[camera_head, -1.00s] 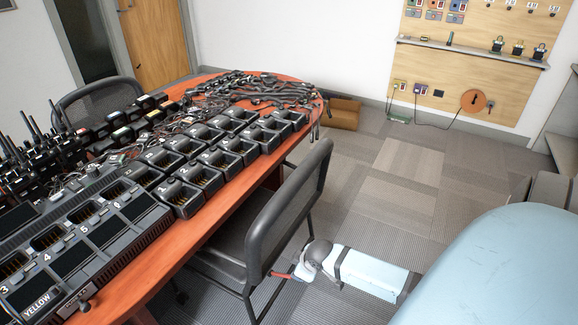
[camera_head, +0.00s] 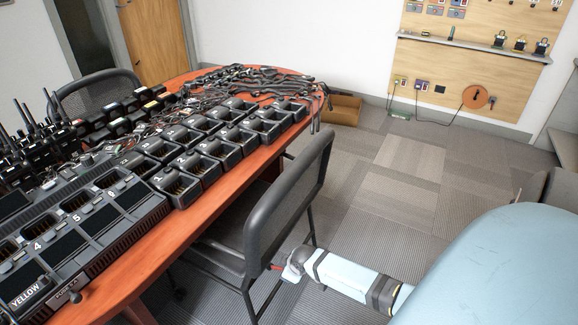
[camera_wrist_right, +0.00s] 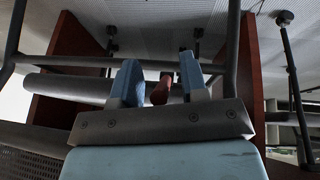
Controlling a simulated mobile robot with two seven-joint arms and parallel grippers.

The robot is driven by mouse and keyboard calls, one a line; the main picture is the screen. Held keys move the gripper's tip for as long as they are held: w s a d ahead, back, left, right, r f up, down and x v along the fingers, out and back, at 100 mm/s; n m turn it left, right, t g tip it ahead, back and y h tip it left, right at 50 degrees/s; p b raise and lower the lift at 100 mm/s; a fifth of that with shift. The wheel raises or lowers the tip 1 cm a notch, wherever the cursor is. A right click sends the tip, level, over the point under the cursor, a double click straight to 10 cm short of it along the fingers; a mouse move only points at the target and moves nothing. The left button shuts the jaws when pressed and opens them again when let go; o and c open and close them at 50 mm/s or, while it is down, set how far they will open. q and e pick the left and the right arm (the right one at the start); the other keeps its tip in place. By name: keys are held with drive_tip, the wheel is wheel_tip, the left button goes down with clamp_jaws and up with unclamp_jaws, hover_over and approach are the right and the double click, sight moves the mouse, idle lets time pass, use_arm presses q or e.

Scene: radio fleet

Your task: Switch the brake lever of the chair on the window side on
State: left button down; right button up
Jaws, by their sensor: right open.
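A black mesh-backed chair (camera_head: 290,195) stands at the near right edge of the table. A red lever (camera_head: 275,267) shows low at its side, and it also appears dark red in the right wrist view (camera_wrist_right: 161,90). My right gripper (camera_head: 284,269) reaches in from the right, low beside the chair. In the right wrist view, its two blue fingers (camera_wrist_right: 160,85) are apart, with the red lever between them; I cannot tell whether they touch it. A second black chair (camera_head: 95,92) stands on the table's far left side. No window shows. My left gripper is out of view.
The reddish table (camera_head: 215,200) carries several black chargers, radios and cables. Chair tubes (camera_wrist_right: 90,62) run close around the right gripper. The carpet (camera_head: 400,180) right of the near chair is clear. A cardboard box (camera_head: 343,110) lies near the back wall.

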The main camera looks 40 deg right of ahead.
clamp_jaws()
